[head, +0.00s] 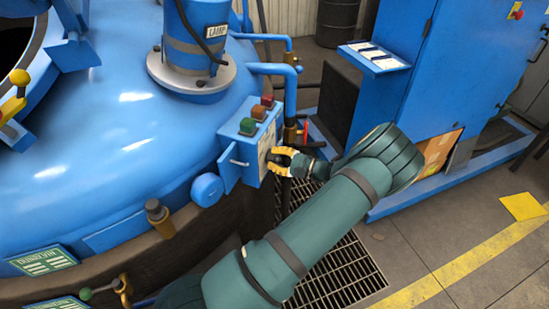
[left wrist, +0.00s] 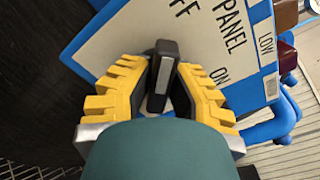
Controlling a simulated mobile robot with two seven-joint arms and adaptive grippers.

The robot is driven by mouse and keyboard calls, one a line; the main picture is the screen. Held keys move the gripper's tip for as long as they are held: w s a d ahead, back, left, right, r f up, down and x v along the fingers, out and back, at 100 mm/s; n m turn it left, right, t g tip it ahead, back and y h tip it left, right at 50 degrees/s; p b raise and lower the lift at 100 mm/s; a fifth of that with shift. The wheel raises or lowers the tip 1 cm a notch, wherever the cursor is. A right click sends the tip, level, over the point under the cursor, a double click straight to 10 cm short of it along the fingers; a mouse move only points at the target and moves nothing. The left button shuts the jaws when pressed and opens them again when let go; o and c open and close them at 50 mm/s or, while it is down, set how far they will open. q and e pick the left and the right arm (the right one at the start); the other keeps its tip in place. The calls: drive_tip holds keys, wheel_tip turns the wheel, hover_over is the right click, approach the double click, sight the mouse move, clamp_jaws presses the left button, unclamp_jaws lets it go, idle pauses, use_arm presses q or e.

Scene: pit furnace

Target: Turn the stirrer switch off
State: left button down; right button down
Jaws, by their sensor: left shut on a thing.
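The stirrer switch is a black knob with a grey stripe (left wrist: 162,75) on a white plate (left wrist: 215,40) that reads PANEL, ON, LOW and part of OFF. The plate is on the side of a blue control box (head: 245,145) fixed to the furnace. My left gripper (head: 283,160) is at this plate in the head view. In the left wrist view its yellow ribbed fingers (left wrist: 163,88) are shut on the black knob, one on each side. I cannot tell which mark the knob points to. My right gripper is not in view.
Red, brown and green buttons (head: 258,113) top the box, and its small door (head: 233,165) stands out at the left. A blue pipe (head: 275,69) and a valve with a red handle (head: 304,130) are close behind. A blue cabinet (head: 440,80) stands right; a floor grating (head: 335,275) lies below.

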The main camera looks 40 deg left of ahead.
use_arm(q)
drive_tip(key=c, duration=0.9)
unclamp_jaws()
drive_tip(key=shift+a, duration=0.1)
drive_tip(key=v, duration=1.2)
drive_tip(key=shift+s, duration=0.1)
